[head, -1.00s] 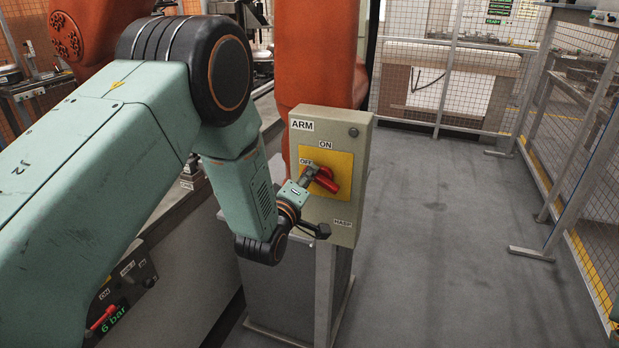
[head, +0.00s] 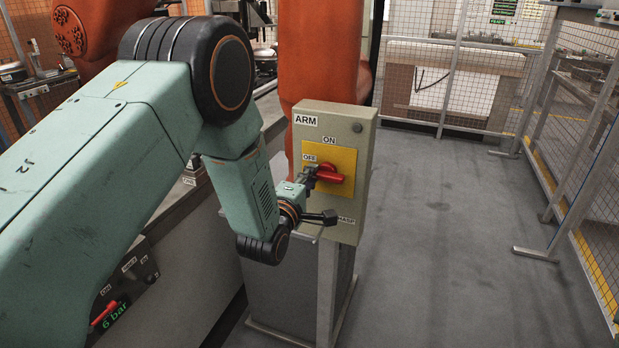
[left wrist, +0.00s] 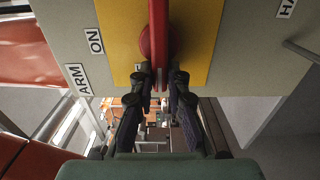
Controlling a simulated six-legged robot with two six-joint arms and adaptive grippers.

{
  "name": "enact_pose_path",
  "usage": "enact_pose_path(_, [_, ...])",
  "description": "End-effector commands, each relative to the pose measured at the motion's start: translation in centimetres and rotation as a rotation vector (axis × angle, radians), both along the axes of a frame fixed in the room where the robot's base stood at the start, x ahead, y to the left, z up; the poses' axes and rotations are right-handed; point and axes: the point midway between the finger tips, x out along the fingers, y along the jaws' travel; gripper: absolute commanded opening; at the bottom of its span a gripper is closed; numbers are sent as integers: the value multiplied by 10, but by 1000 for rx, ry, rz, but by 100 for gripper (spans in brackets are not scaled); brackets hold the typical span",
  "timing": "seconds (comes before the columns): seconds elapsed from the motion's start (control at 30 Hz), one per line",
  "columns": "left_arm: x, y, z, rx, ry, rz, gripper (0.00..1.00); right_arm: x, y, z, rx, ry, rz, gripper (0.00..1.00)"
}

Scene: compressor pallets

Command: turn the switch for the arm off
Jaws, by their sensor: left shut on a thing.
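The red switch handle (head: 330,176) sits on a yellow plate (head: 343,158) on the grey-beige box (head: 355,128) labelled ARM. ON is printed above the handle, OFF at its upper left. The handle lies nearly level in the head view, its left end close below OFF. My left gripper (head: 309,179) reaches in from the left and is shut on that end. In the left wrist view, my left fingertips (left wrist: 160,75) are on both sides of the red handle (left wrist: 158,30) and partly hide the OFF label. My right gripper is not in view.
An orange robot column (head: 325,60) stands right behind the box. A HASP label (head: 346,220) is low on the box, near a dark part of my left wrist. A panel with a red lever (head: 104,314) and "6 bar" display is at lower left. Grey floor (head: 440,230) is clear toward the mesh fence.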

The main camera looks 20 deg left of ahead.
Motion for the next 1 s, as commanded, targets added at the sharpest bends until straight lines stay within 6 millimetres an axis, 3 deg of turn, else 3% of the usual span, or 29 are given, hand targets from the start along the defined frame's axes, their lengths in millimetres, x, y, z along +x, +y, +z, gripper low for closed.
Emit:
enact_pose_path(0.3, [-1,-1,-2,-2,7,-4,0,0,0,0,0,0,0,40])
enact_pose_path(0.33, [-1,-1,-2,-2,7,-4,17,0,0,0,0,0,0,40])
enact_pose_path(0.57, [-1,-1,-1,-1,4,-2,37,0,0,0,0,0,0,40])
enact_pose_path(0.87, [-1,0,0,-1,1,-1,38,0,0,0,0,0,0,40])
enact_pose_path(1.0, [-10,0,-1,-1,3,0,38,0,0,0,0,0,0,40])
